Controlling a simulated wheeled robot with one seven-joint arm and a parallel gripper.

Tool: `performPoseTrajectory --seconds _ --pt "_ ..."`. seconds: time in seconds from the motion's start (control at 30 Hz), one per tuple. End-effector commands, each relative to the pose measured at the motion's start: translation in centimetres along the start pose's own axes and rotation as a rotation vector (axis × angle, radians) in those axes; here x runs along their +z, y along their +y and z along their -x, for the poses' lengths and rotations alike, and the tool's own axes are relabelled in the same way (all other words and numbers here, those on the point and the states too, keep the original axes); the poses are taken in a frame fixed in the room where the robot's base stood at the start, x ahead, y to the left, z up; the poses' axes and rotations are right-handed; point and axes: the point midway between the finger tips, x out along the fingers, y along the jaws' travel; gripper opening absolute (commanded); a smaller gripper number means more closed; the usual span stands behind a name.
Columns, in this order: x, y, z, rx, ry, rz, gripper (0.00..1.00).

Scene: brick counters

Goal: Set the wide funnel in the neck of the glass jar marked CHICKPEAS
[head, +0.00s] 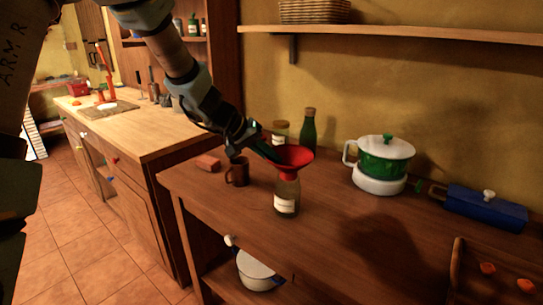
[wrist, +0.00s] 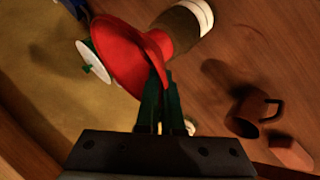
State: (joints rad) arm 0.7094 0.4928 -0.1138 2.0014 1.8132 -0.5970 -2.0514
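A wide red funnel (head: 294,156) is upright directly over a glass jar (head: 287,190) with a white label; the lettering is too small to read. The funnel's lower end meets the jar's mouth in the head view, and I cannot tell whether its spout is inside the neck. My gripper (head: 270,152) comes in from the left, its dark green fingers shut on the funnel's rim. In the wrist view the fingers (wrist: 159,92) pinch the edge of the funnel (wrist: 125,50), and the jar (wrist: 180,28) shows beyond it. The spout is hidden.
A brown mug (head: 237,172) and a reddish block (head: 208,163) stand left of the jar. A lidded jar (head: 280,131) and a green bottle (head: 308,130) are behind. A green-and-white pot (head: 386,158) and a blue lidded dish (head: 484,207) are right. The counter's front middle is clear.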

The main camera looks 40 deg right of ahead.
Motion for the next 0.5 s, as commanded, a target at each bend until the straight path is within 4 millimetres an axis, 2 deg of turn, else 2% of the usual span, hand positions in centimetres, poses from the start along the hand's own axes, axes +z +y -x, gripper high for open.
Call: performPoseTrajectory --seconds 0.5 --pt "0.31 -0.53 -0.64 0.000 0.000 0.001 0.00"
